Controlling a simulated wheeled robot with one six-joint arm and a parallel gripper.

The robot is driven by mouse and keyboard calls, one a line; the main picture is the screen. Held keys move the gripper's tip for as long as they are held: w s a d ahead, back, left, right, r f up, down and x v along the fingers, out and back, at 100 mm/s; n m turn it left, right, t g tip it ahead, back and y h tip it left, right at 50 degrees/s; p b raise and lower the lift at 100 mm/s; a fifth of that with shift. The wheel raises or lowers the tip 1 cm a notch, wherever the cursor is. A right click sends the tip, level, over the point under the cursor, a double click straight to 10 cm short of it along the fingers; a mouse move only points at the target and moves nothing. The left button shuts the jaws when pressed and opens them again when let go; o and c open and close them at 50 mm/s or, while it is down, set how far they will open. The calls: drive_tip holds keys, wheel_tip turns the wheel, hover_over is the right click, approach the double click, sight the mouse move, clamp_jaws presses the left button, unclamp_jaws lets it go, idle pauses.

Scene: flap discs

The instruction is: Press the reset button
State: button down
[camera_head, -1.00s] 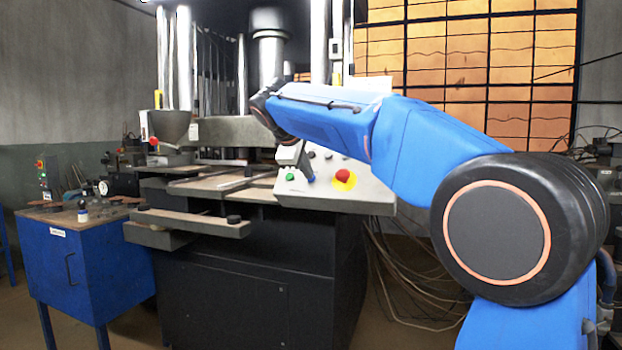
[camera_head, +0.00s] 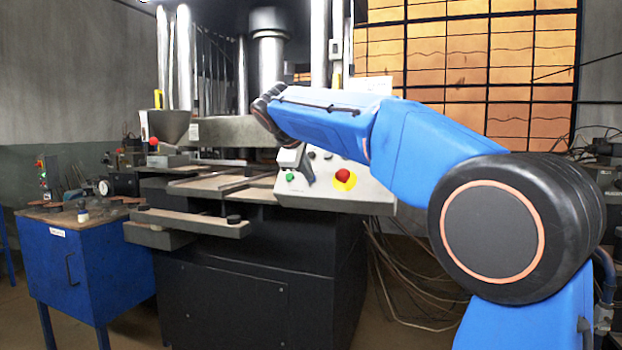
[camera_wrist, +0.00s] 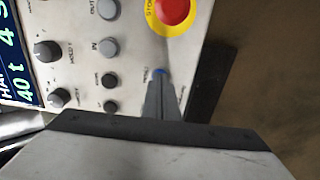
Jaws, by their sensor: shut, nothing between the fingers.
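My gripper (camera_wrist: 161,95) is shut and empty. In the wrist view its narrow fingertips reach the lower edge of a small blue button (camera_wrist: 158,71) on the pale control panel (camera_wrist: 125,70) and cover most of it. Small labels beside the button are too blurred to read, so I cannot tell for sure that it is the reset button. In the head view my gripper (camera_head: 306,174) is in front of the sloped panel (camera_head: 375,188), and the blue button is hidden there. I cannot tell whether the tips touch or press it.
A red stop button (camera_wrist: 174,10) on a yellow ring is close by on the panel. Grey buttons (camera_wrist: 108,47) and black knobs (camera_wrist: 47,51) sit to the left. A green button (camera_head: 290,177) is left of my gripper. A blue cabinet (camera_head: 88,270) stands far left.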

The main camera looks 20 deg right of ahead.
idle(0.4)
drive_tip(key=v, duration=0.8)
idle(0.7)
drive_tip(key=s+d+f+m+g+y, duration=0.1)
drive_tip(key=s+d+f+m+y, duration=0.1)
drive_tip(key=s+f, duration=1.1)
drive_tip(key=s+d+f+m+g+y, duration=0.1)
drive_tip(key=s+f+m, duration=0.4)
drive_tip(key=s+f, duration=0.9)
drive_tip(key=s+d+f+m+g+y, duration=0.1)
drive_tip(key=s+d+f, duration=0.4)
drive_tip(key=s+f, duration=0.9)
drive_tip(key=f+m+y, duration=0.1)
drive_tip(key=f+m, duration=0.1)
drive_tip(key=shift+d+m+y, duration=0.35)
drive_tip(key=shift+m+y, duration=0.05)
